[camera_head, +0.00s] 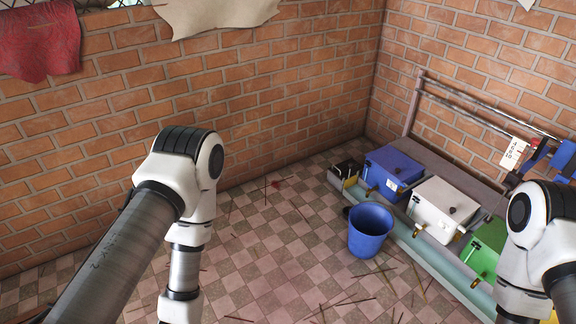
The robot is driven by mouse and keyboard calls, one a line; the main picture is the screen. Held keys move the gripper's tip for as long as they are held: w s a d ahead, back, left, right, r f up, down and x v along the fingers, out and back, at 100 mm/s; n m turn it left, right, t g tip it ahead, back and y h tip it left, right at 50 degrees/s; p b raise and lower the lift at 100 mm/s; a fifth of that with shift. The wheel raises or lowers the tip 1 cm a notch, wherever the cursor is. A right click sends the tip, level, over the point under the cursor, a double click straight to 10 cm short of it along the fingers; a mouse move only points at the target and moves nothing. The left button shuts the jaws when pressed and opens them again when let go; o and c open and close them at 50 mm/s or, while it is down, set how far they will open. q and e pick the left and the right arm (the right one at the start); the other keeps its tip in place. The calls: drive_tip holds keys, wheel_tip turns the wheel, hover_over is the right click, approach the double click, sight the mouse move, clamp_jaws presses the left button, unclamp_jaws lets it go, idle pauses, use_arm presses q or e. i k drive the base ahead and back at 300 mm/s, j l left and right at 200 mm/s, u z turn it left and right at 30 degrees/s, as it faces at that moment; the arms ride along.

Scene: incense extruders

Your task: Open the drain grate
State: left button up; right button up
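I cannot make out a drain grate for certain in the head view. A long pale channel or ledge (437,262) runs along the floor in front of the machines on the right, and I cannot tell whether a grate is part of it. My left arm comes in from the left and bends down out of the bottom edge. My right arm comes in at the lower right and also runs down out of the picture. Both grippers are out of view, so their state and anything they hold are hidden.
A blue bucket (370,232) stands on the checkered floor (262,245) beside the channel. Blue (393,170), white (440,208) and green (487,247) machine boxes line the right wall. Thin sticks lie scattered on the floor. Brick walls close the back and right.

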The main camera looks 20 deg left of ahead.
sight(347, 166)
drive_tip(key=i+j+z, duration=0.15)
drive_tip(key=i+z, duration=0.15)
drive_tip(key=z, duration=0.15)
drive_tip(key=i+j+z, duration=0.25)
drive_tip(key=z, duration=0.25)
drive_tip(key=i+j, duration=0.25)
drive_tip(key=i+j+z, duration=0.1)
drive_tip(key=j, duration=0.3)
drive_tip(key=i+j, duration=0.35)
drive_tip(key=i+j+z, duration=0.1)
drive_tip(key=j, duration=0.25)
drive_tip(key=i+j, duration=0.3)
drive_tip(key=i+j+z, duration=0.1)
drive_tip(key=j, duration=0.35)
drive_tip(key=i+j, duration=0.3)
